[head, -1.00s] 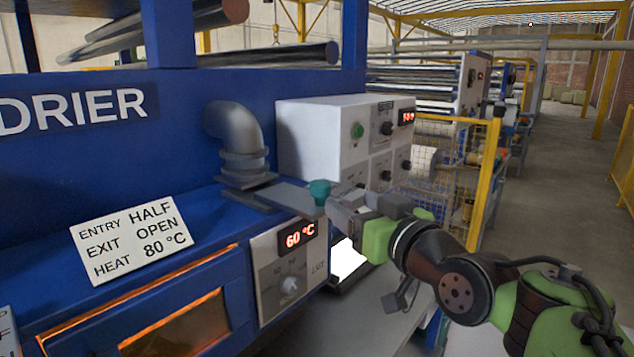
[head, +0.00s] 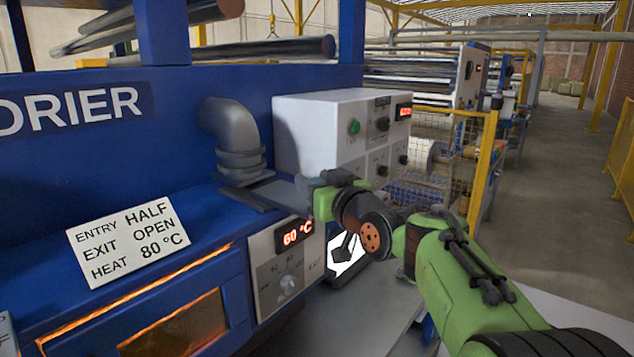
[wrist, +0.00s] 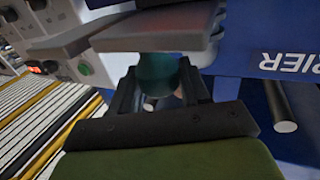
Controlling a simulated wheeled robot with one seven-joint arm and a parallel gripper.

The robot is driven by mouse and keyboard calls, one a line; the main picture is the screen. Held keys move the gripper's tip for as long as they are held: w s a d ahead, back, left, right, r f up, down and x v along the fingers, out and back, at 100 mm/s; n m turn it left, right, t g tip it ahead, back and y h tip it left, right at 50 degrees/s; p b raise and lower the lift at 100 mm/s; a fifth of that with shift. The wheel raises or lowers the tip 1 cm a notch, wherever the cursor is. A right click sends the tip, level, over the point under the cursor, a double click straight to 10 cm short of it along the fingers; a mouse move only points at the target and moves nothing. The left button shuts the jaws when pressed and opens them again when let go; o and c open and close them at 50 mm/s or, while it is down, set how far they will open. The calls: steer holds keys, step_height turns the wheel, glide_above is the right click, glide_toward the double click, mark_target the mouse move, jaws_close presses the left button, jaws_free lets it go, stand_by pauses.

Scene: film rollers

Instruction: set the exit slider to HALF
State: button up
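The grey slider plate (head: 277,194) sticks out from the blue drier beside the grey elbow pipe. My gripper (head: 312,186) is at the plate's outer end and hides its teal knob in the head view. In the wrist view, the teal knob (wrist: 157,74) sits under the edge of the grey plate (wrist: 155,32), between the two dark fingers of my gripper (wrist: 158,92). I cannot tell whether both fingers press on it. No position marks for the slider are readable. A white card (head: 128,240) reads ENTRY HALF, EXIT OPEN, HEAT 80 °C.
A grey panel with a dial (head: 286,284) and a red 60 °C display (head: 296,233) is below the plate. A white control box (head: 330,135) with a green button stands behind my gripper. A yellow guard frame (head: 485,165) is to the right; the aisle beyond is clear.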

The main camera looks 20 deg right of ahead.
mark_target(301, 197)
jaws_close()
steer(key=w+a, duration=0.2)
steer(key=w, duration=0.1)
steer(key=shift+w+a+p, duration=0.25)
steer(key=shift+a+p, duration=0.05)
steer(key=shift+p, duration=0.05)
steer(key=shift+s+d, duration=0.1)
steer(key=shift+s, duration=0.05)
steer(key=shift+o, duration=2.4)
jaws_free()
steer(key=b+v, duration=0.2)
steer(key=v, duration=1.3)
steer(key=shift+s, duration=0.4)
